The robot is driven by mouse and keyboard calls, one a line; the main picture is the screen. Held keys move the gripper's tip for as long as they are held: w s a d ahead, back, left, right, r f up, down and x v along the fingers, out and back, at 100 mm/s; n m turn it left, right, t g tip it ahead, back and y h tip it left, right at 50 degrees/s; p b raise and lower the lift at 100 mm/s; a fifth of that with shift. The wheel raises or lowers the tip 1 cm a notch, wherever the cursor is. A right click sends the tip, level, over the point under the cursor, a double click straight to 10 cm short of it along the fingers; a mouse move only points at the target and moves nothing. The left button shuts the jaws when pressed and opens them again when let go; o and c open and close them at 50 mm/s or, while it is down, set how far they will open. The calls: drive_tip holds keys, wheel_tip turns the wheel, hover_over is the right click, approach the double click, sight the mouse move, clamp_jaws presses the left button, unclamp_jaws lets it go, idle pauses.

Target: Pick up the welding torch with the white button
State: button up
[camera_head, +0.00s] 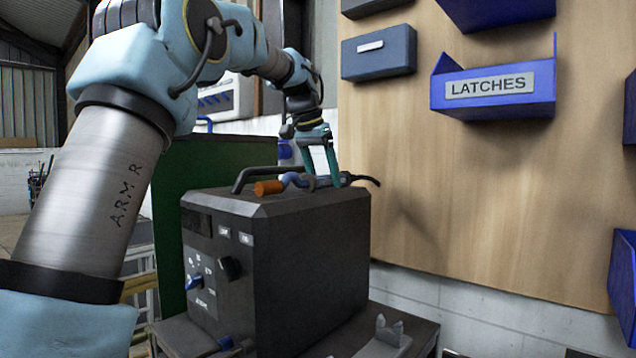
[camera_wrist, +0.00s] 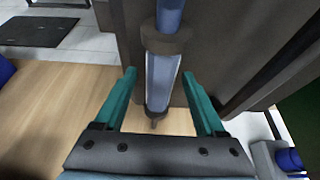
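A welding torch (camera_head: 296,180) with a blue body, an orange end and a dark cable lies on top of the dark grey welding machine (camera_head: 310,265). In the wrist view its blue handle (camera_wrist: 160,82) with a dark grey collar runs between my fingers. My gripper (camera_head: 325,184) is at the torch, fingers pointing down. In the wrist view my gripper (camera_wrist: 159,73) is open, with one teal finger on each side of the handle and visible gaps between. I cannot make out a white button on the torch.
The machine has a black top handle (camera_head: 250,174) close to the torch. A wooden panel (camera_head: 440,190) with a blue LATCHES bin (camera_head: 495,90) and a grey bin (camera_head: 378,52) stands to the right. A green panel (camera_head: 190,165) stands behind the machine.

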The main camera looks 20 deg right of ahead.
clamp_jaws()
idle(0.3)
drive_tip(key=shift+r, duration=0.1)
